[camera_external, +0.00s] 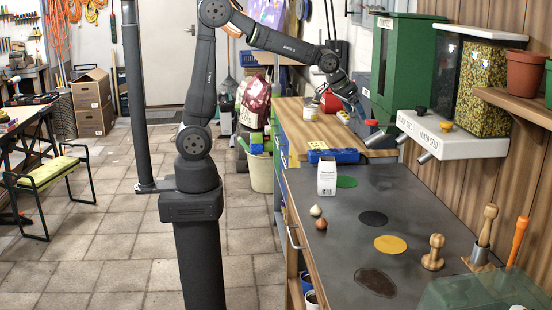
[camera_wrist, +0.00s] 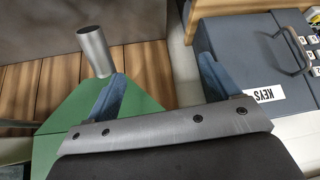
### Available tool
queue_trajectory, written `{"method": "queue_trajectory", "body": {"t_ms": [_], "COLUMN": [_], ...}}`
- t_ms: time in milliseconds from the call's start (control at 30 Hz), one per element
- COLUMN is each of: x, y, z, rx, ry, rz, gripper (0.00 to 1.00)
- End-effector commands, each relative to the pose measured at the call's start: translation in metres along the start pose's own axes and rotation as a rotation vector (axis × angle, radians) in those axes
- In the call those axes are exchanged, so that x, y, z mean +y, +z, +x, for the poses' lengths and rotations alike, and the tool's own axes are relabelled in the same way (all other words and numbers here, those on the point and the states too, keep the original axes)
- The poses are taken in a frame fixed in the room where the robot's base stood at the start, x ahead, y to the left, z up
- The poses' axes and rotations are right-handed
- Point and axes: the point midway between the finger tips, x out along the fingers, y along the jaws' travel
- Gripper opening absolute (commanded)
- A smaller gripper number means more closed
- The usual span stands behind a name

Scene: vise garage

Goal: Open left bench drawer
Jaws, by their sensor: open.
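The bench (camera_external: 335,240) has a grey top and runs along the right wall in the external view. A pale curved handle (camera_external: 294,237) is on its front edge, seen at a steep angle; I cannot tell which drawer it belongs to. The drawer fronts are mostly hidden by this angle. Farther back is a wooden-topped section (camera_external: 290,106) with a yellowish front. My gripper (camera_external: 360,108) is above the back of the bench, well away from the handle. In the wrist view my gripper (camera_wrist: 162,70) has its blue fingers spread, with nothing between them.
A white dispenser shelf (camera_external: 450,140) juts out at right. A grey key box (camera_wrist: 258,65) is close to my right finger.

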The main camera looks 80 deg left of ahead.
Motion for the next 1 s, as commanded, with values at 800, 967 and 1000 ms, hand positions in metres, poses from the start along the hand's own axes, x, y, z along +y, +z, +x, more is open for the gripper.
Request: {"method": "queue_trajectory", "body": {"t_ms": [800, 967, 1000], "x": [0.159, 0.184, 0.188], "y": [0.128, 0.175, 0.186], "z": [-0.085, -0.107, -0.112], "rx": [-0.211, -0.256, -0.267], "ry": [0.019, 0.005, -0.001], "rz": [1.320, 1.742, 1.847], "gripper": [0.16, 0.16, 0.16]}}
